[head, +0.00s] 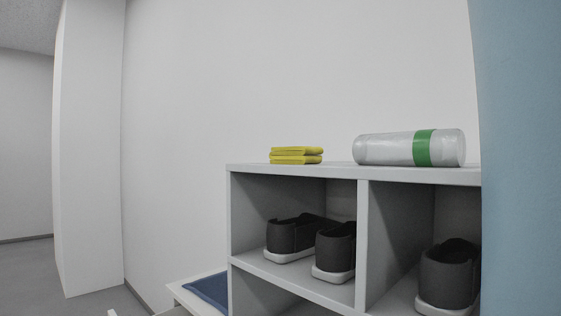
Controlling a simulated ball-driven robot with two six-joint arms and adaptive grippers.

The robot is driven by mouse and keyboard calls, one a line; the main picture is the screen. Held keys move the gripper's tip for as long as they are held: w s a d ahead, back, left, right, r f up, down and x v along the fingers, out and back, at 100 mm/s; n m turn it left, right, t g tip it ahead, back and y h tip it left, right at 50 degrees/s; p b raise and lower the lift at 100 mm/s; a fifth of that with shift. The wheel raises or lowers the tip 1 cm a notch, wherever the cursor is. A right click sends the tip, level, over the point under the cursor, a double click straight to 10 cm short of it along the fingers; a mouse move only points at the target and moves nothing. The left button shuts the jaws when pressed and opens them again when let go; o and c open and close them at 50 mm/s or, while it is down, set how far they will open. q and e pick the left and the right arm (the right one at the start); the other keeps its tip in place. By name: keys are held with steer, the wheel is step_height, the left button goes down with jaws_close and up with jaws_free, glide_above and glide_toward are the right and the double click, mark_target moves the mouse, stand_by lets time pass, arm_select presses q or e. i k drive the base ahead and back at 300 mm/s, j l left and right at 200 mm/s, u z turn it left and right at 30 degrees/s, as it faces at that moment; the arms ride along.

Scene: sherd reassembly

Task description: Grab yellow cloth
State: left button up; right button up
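The yellow cloth (296,156) is folded into a small flat stack. In the head view it lies on top of a light grey shelf unit (300,171), near its left end. Nothing touches the cloth or covers it. Neither of my grippers shows in the head view.
Dark shoes (290,237) stand in the compartments. A bench with a blue pad (209,290) is at lower left. A blue surface (518,150) borders the right.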

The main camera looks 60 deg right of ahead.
mark_target(286, 155)
steer(key=z, duration=1.9)
